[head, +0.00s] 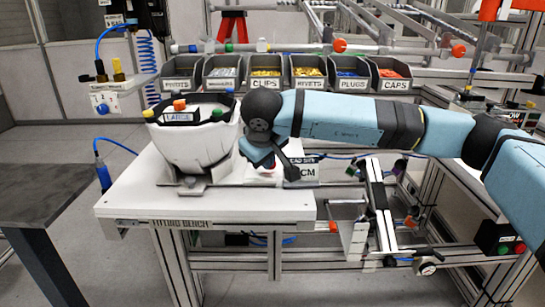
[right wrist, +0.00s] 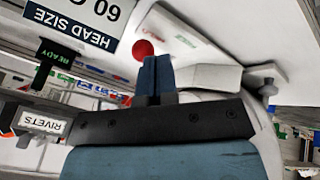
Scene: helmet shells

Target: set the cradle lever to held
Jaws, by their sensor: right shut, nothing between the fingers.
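A white helmet shell (head: 196,140) sits open side up in its cradle (head: 190,185) on the white fitting bench (head: 205,205). My right gripper (head: 265,160) is low beside the shell's right side, its fingers mostly hidden in the head view. In the right wrist view the blue fingers (right wrist: 157,75) are shut together and empty, in front of a white surface. A red round spot (right wrist: 143,49) shows just left of the fingertips; I cannot tell whether it belongs to the lever. I cannot make out the cradle lever for certain. My left gripper is not in view.
A head size card (head: 302,172) stands close to the right of my gripper. Labelled bins (head: 265,72) line the back. A dark table (head: 45,180) is at the left. The bench's front left corner is clear.

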